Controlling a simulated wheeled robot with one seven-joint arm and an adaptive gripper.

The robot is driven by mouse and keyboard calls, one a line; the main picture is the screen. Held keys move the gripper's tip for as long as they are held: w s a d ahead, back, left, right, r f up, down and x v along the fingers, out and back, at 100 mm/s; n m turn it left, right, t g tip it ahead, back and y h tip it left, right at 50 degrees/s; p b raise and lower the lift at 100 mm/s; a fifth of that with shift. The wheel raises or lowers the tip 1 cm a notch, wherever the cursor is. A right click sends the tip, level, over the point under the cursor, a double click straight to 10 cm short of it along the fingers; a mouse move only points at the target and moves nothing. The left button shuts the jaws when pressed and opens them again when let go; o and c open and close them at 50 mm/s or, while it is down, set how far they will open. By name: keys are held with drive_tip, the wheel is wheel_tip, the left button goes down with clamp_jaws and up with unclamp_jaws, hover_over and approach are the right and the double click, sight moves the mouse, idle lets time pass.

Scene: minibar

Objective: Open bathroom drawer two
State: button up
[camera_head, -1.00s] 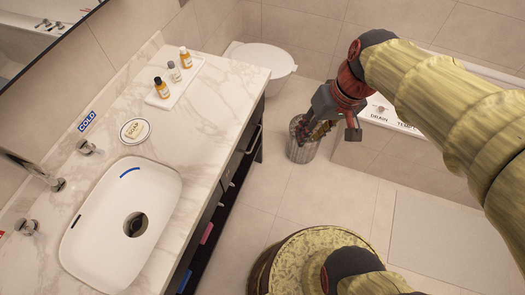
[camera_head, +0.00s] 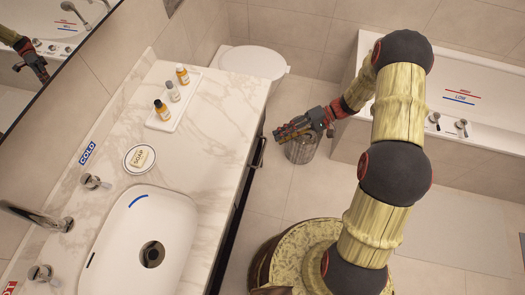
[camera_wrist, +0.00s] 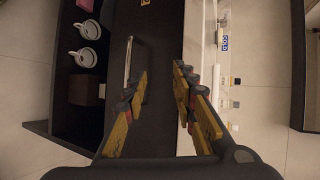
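The vanity's dark drawer front (camera_wrist: 155,55) fills the middle of the wrist view, turned sideways. It carries a slim bar handle (camera_wrist: 128,62), and a small yellowish label (camera_wrist: 145,2) is cut by the top edge. I cannot read a drawer number. My gripper (camera_wrist: 161,72) is open and empty, its fingers spread in front of the drawer front. The handle lies beside the left fingertip, not clearly between the fingers. In the head view my gripper (camera_head: 278,134) is at the vanity's far right end, near a handle (camera_head: 258,153). The drawer looks shut.
The marble counter (camera_head: 205,130) holds a sink (camera_head: 125,240), soap dish (camera_head: 139,158) and bottle tray (camera_head: 180,105). A bin (camera_head: 301,150) stands below my gripper, near the toilet (camera_head: 253,62). The bathtub (camera_head: 350,135) is at right. Cups (camera_wrist: 86,57) sit in an open shelf.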

sight(262, 153)
wheel_tip(262, 153, down, 9)
drive_tip(key=m+t+y, duration=0.1)
drive_tip(key=t+y, duration=0.1)
drive_tip(key=y, duration=0.1)
drive_tip(key=a, duration=0.2)
drive_tip(key=a+f, duration=0.1)
drive_tip(key=a, duration=0.5)
drive_tip(key=shift+s+f, duration=0.25)
drive_tip(key=shift+f, duration=0.1)
drive_tip(key=shift+c, duration=0.2)
clamp_jaws()
